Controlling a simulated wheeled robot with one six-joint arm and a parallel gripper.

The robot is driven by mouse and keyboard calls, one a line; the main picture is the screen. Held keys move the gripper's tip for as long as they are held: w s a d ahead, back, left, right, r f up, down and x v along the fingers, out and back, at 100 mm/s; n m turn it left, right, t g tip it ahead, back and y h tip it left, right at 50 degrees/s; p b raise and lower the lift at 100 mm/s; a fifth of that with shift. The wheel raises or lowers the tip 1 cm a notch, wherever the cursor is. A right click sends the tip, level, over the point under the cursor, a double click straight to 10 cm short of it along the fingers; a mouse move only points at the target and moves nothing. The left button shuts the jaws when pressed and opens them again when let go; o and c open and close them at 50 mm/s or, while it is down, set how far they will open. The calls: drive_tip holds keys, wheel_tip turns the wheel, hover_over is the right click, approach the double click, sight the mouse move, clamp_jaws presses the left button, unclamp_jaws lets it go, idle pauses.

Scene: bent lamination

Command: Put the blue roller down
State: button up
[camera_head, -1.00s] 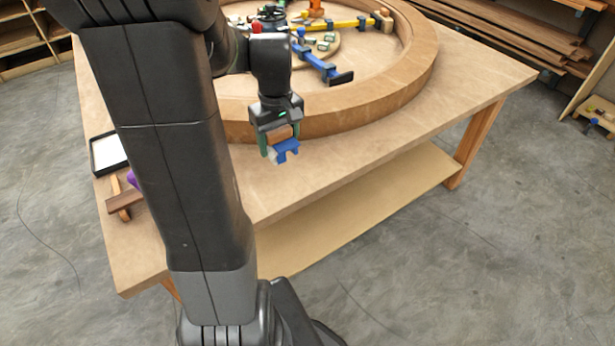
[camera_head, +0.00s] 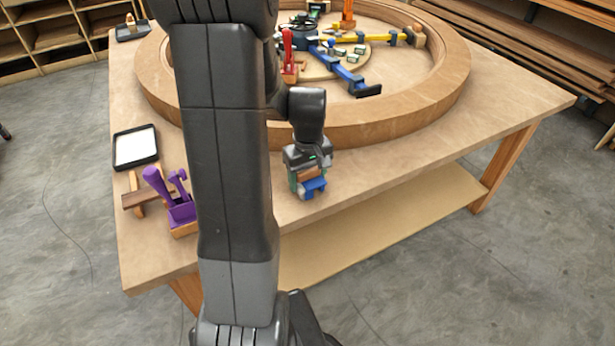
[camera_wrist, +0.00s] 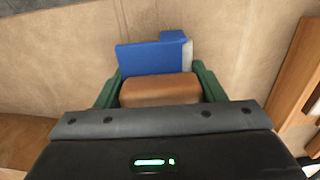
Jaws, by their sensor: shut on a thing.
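The blue roller (camera_head: 313,187) is in my gripper (camera_head: 307,184), low over the front part of the wooden table (camera_head: 400,165). I cannot tell if it touches the tabletop. In the wrist view, the green fingers of my gripper (camera_wrist: 160,88) are shut on the roller's brown wooden block (camera_wrist: 160,91). The roller's blue part (camera_wrist: 153,58) extends beyond the fingertips, with a pale strip at its right end. The fingers hide the sides of the block.
A large curved wooden ring (camera_head: 400,126) lies behind my gripper, with yellow and blue clamps inside it. To the left are a purple item (camera_head: 180,210) in a holder, a wooden piece on a support and a black-rimmed white tray (camera_head: 136,165). The tabletop right of my gripper is clear.

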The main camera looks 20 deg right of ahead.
drive_tip(key=shift+a+f+b, duration=0.15)
drive_tip(key=shift+f+b, duration=0.35)
drive_tip(key=shift+f, duration=0.1)
drive_tip(key=shift+c, duration=0.2)
drive_tip(key=o, duration=1.1)
drive_tip(key=shift+c, duration=0.2)
drive_tip(key=shift+o, duration=1)
drive_tip(key=shift+d, duration=0.2)
wheel_tip(320, 180, up, 13)
drive_tip(key=shift+r+p, duration=0.2)
drive_tip(key=shift+p, duration=0.8)
drive_tip(key=shift+f, duration=0.1)
